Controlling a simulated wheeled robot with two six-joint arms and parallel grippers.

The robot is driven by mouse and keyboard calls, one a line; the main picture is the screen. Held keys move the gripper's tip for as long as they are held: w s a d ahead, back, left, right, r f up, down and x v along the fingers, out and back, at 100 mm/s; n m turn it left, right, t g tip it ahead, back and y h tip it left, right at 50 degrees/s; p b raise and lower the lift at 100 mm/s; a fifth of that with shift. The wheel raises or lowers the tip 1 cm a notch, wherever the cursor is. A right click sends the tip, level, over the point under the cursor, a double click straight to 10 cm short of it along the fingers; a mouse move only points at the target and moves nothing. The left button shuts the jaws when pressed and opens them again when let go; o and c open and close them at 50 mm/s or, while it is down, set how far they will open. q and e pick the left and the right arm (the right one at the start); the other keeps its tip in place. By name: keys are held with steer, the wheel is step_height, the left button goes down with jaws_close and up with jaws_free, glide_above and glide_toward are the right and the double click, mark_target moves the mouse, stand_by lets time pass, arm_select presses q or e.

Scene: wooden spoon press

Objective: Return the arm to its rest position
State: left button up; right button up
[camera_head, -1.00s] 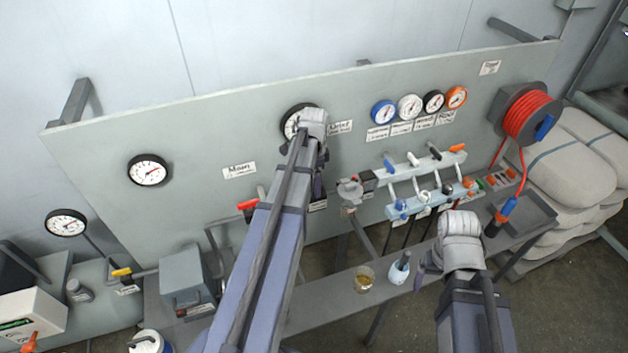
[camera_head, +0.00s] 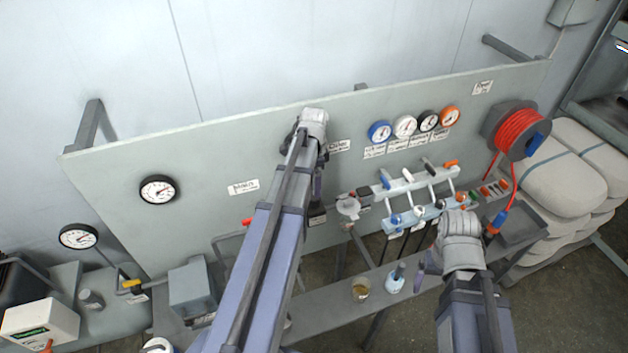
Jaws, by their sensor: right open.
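My right arm comes up from the bottom right. Its gripper (camera_head: 428,265) shows partly at the left of the pale grey wrist, low in front of the bench, with nothing seen between its fingers. My left arm, long and blue-grey, reaches up the middle of the view to a pale wrist in front of the panel (camera_head: 215,150). Its gripper (camera_head: 318,180) is mostly hidden behind the wrist and arm, so its jaws cannot be made out. The left arm covers part of the panel and a gauge behind it.
A valve rack (camera_head: 410,200) with coloured handles stands close to my right wrist. A glass of amber liquid (camera_head: 361,289) and a small blue-white bottle (camera_head: 395,278) stand on the bench (camera_head: 330,300). A red hose reel (camera_head: 517,132) and pale sacks (camera_head: 560,180) are at the right.

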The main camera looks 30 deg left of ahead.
mark_target(314, 198)
arm_select(q)
steer(key=shift+f, duration=0.2)
step_height(314, 198, down, 8)
steer(key=b, duration=0.8)
steer(key=shift+r, duration=0.2)
steer(key=shift+r, duration=0.15)
